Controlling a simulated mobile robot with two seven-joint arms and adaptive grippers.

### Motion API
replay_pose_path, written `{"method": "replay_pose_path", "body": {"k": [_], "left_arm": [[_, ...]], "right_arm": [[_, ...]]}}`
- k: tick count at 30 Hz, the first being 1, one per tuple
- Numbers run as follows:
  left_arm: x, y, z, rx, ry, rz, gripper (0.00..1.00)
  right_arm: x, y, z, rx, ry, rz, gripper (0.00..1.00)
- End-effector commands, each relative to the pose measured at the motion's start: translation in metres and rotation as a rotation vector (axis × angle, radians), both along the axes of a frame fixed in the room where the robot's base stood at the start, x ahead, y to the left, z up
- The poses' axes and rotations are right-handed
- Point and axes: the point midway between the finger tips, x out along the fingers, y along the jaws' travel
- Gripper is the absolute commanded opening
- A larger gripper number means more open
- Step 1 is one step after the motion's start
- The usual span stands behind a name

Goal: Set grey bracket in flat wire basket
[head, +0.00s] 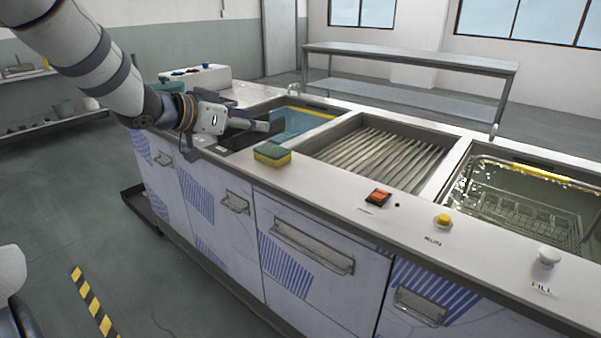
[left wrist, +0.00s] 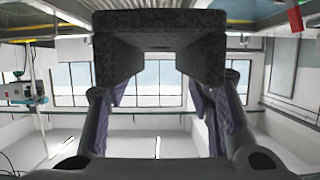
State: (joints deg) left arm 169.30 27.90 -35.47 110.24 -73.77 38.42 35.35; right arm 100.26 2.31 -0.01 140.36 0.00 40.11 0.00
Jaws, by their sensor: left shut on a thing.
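My left gripper (head: 245,125) is over the left tank's near side, at the left end of the counter. In the left wrist view its two fingers (left wrist: 160,98) are shut on the grey bracket (left wrist: 158,18), a dark speckled channel shape. In the head view the bracket is small and hard to tell from the fingers. The flat wire basket (head: 525,219) sits low in the right tank, far to the right of the gripper. I see nothing in it. My right gripper is not in view.
A ribbed drainboard (head: 380,158) lies between the left tank (head: 300,121) and the right tank. A yellow-green sponge (head: 272,154) lies on the front rim. A red switch (head: 378,197), yellow button (head: 442,220) and white knob (head: 549,256) stand along it. A raised shelf (head: 410,60) stands behind.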

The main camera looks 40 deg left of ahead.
Motion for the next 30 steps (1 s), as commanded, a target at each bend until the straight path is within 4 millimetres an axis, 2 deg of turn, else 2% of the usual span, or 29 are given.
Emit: {"method": "replay_pose_path", "body": {"k": [2,4,8,11,12,15,22,27,30], "left_arm": [[0.006,-0.002,-0.001,-0.003,-0.003,0.002,0.06],[0.020,-0.008,-0.008,-0.006,-0.004,0.002,0.06],[0.058,-0.025,-0.029,0.002,0.004,-0.001,0.06],[0.088,-0.038,-0.049,0.001,0.010,-0.001,0.06],[0.095,-0.040,-0.065,0.000,0.019,0.002,0.06],[0.110,-0.047,-0.087,0.000,0.017,0.002,0.06],[0.126,-0.055,-0.100,0.000,0.004,0.001,0.06],[0.128,-0.056,-0.131,-0.001,0.006,0.002,0.06],[0.129,-0.055,-0.130,-0.001,-0.003,0.003,0.06]], "right_arm": [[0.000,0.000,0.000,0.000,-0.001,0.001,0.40],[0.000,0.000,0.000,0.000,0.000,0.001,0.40],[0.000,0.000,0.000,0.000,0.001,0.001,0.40],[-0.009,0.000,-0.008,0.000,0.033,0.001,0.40],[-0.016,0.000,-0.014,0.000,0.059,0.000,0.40],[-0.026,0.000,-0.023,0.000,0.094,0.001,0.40],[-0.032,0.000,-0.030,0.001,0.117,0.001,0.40],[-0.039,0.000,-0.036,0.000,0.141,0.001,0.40],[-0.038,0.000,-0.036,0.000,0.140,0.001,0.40]]}}
